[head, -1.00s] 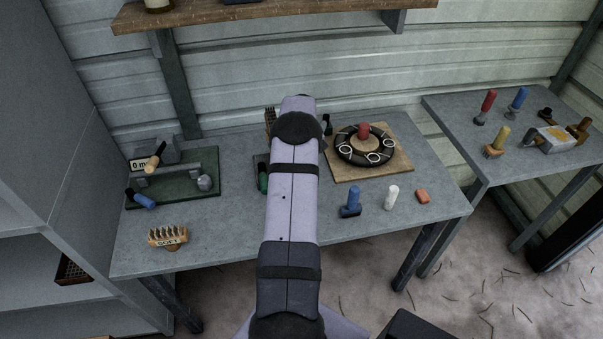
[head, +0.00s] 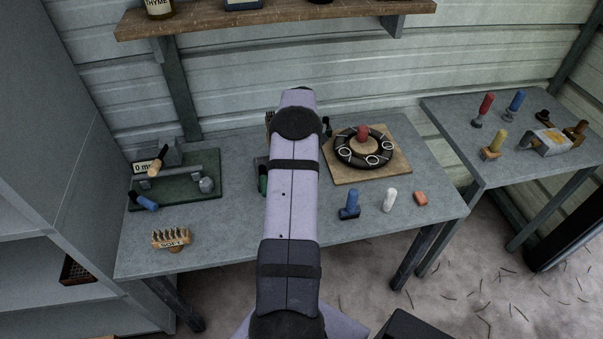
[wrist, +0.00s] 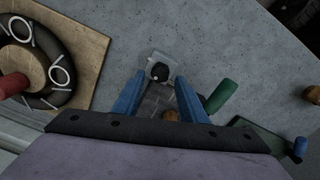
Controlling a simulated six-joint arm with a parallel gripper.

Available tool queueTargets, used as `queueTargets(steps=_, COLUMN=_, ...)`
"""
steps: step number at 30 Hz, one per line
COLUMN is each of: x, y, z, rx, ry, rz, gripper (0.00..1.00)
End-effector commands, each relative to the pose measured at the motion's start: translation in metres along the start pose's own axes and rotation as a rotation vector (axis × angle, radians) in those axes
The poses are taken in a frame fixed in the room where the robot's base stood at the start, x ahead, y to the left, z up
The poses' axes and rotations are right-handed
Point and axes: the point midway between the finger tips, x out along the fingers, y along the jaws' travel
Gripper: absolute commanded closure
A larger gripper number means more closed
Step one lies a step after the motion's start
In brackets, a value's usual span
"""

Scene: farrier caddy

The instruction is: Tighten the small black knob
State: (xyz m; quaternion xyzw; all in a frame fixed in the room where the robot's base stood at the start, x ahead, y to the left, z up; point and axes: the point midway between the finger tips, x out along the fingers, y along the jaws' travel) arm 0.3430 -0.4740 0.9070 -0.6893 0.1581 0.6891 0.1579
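In the wrist view, a small black knob (wrist: 160,72) sits on a pale grey block of a metal fixture (wrist: 155,100) on the bench. My gripper (wrist: 160,90) has two blue fingers spread apart, one on each side of the fixture. The knob shows just beyond the fingertips, in line with the gap between them. No contact with the knob shows, and I cannot tell the height between them. A green handle (wrist: 221,95) sticks out right of the fingers. In the head view my arm hides the knob and gripper; the green handle (head: 263,180) shows beside it.
A wooden board (head: 395,164) with a black ring (head: 345,158) and red peg (head: 362,132) is right of my arm. Blue (head: 350,203) and white (head: 389,200) handles stand in front. A green plate (head: 209,187) with a gauge and a SOFT brush (head: 171,239) lie left.

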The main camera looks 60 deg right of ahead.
Motion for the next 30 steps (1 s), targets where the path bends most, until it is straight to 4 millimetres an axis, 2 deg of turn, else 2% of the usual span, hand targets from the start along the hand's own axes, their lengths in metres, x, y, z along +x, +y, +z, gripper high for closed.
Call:
queueTargets(steps=5, x=-0.0099, y=-0.0001, z=0.0002, rx=0.0, ry=0.0, rz=0.0, gripper=0.61)
queueTargets(steps=26, x=-0.0099, y=-0.0004, z=0.0001, rx=0.0, ry=0.0, rz=0.0, gripper=0.61)
queueTargets(steps=30, x=-0.0116, y=-0.0088, z=-0.0002, rx=-0.013, ry=0.001, rz=-0.008, gripper=0.61)
